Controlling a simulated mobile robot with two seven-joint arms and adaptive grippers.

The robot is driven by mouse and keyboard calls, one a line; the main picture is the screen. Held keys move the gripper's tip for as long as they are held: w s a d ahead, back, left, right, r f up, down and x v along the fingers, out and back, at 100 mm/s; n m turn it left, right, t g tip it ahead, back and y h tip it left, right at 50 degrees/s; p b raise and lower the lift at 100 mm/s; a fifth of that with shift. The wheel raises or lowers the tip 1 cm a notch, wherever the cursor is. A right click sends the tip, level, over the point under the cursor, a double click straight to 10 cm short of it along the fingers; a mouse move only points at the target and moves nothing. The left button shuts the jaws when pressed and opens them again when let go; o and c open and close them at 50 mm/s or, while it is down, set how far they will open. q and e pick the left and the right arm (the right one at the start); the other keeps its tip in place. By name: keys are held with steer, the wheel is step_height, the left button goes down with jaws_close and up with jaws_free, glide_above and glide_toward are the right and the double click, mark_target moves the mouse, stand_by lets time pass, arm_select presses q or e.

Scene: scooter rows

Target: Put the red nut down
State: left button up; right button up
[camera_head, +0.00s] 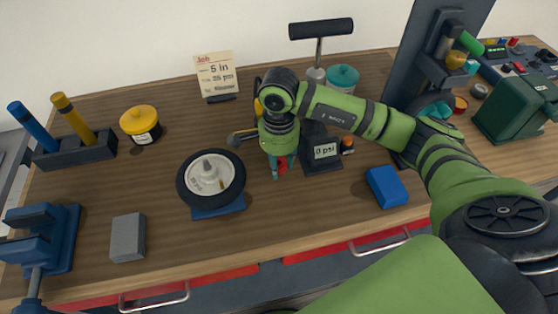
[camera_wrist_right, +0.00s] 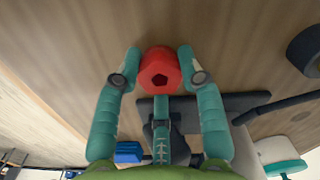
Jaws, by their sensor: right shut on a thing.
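The red nut (camera_wrist_right: 160,72) is a round red piece with a dark hole. In the right wrist view it sits between the teal fingers of my right gripper (camera_wrist_right: 158,75). In the head view a small red part of the nut (camera_head: 283,166) shows beside the fingers, close over the wooden bench. My right gripper (camera_head: 278,172) is shut on it. I cannot tell whether the nut touches the bench. My left gripper is not in view.
A wheel (camera_head: 211,179) on a blue stand is left of my right gripper. A pump (camera_head: 322,150) reading 0 psi stands close right. A blue block (camera_head: 386,187) lies farther right, a grey block (camera_head: 128,238) front left. The bench (camera_head: 290,220) is clear in front.

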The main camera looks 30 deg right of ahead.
steer(key=o, duration=1)
steer(key=shift+w+f, duration=0.1)
steer(key=shift+r+p, duration=0.35)
steer(key=shift+p, duration=0.15)
steer(key=shift+r+b, duration=0.35)
step_height(320, 180, up, 11)
steer(key=b, duration=0.2)
steer(key=shift+r, duration=0.15)
